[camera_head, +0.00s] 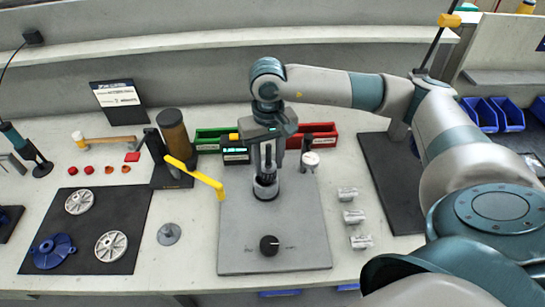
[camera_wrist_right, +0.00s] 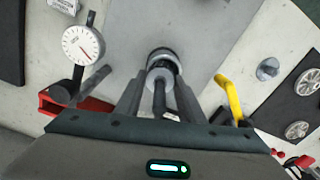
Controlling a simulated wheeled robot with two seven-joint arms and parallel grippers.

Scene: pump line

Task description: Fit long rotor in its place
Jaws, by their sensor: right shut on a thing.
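My right gripper (camera_head: 267,156) points down over the grey plate (camera_head: 240,245), shut on the dark, slim long rotor. In the right wrist view the rotor (camera_wrist_right: 159,98) stands between the two fingers and runs toward a round metal seat (camera_wrist_right: 162,62). In the head view this seat (camera_head: 265,188) is a dark ring on the plate, right below the fingers. The rotor's lower end is at the seat's opening; I cannot tell how deep it sits. The upper part of the rotor is hidden by the gripper. My left gripper is not in view.
A yellow lever (camera_head: 196,177) stands close left of the gripper. A dial gauge (camera_head: 310,159) stands close right. Green and red bins (camera_head: 320,130) are behind. Several silver parts lie right of the plate. A black mat (camera_head: 120,200) with wheels lies left. The plate's front has a black knob (camera_head: 269,245).

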